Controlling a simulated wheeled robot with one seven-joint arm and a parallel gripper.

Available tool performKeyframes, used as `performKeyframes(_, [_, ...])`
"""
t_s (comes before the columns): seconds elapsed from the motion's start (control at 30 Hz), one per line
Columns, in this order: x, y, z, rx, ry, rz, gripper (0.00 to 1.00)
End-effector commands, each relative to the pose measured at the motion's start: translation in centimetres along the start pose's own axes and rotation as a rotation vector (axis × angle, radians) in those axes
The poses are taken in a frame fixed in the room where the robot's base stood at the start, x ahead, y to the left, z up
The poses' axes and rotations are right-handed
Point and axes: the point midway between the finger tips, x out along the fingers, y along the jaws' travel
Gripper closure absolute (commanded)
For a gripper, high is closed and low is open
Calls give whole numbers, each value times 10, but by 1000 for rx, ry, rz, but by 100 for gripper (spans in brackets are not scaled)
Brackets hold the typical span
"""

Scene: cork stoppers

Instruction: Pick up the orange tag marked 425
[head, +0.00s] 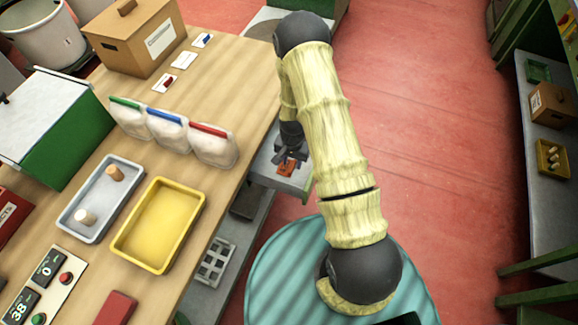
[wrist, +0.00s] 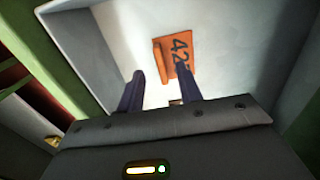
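The orange tag (wrist: 165,60) lies on the pale floor of a grey-walled open drawer (wrist: 85,45). The digits "42" show on it; the rest of the marking is hidden behind my right finger. In the head view the tag (head: 286,170) is a small orange patch in the drawer (head: 301,183), just below my gripper (head: 289,155). In the wrist view my gripper (wrist: 160,76) is open, with two dark fingers apart and nothing between them. The right finger overlaps the tag in the picture; I cannot tell whether they touch.
The wooden table (head: 225,75) is left of the drawer. A shelf (head: 216,235) sits below. Red floor (head: 440,130) is clear to the right.

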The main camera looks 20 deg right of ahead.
Motion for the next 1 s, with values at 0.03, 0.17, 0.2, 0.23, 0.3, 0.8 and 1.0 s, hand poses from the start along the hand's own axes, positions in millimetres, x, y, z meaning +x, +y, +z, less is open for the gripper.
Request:
performKeyframes(0.03, [6, 0, 1, 0, -2, 1, 65])
performKeyframes(0.17, [22, -1, 1, 0, -1, 0, 65])
performKeyframes(0.2, [25, -1, 1, 0, -1, 0, 65])
performKeyframes(0.23, [27, -1, 1, 0, 0, -1, 65])
performKeyframes(0.3, [30, -1, 0, 0, 0, -1, 65])
performKeyframes(0.8, [30, -1, 0, 0, 1, -1, 65])
performKeyframes(1.0, [30, -1, 0, 0, 1, -1, 100])
